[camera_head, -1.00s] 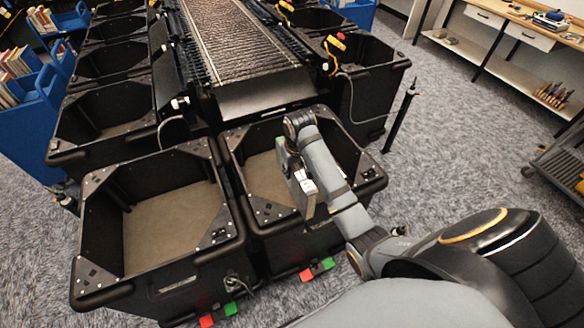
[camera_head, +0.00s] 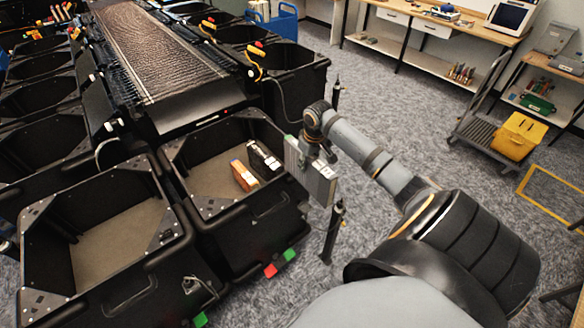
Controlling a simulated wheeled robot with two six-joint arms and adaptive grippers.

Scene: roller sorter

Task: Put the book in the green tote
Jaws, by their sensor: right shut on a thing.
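A grey book (camera_head: 318,184) with a white label on its spine hangs upright from my right gripper (camera_head: 304,158). The gripper is shut on its upper part, just right of the near black bin and above the floor. My left gripper is out of view.
A black post (camera_head: 333,232) stands close below the held book. A cart holds a yellow tote (camera_head: 518,137). Carpet (camera_head: 400,120) between is open.

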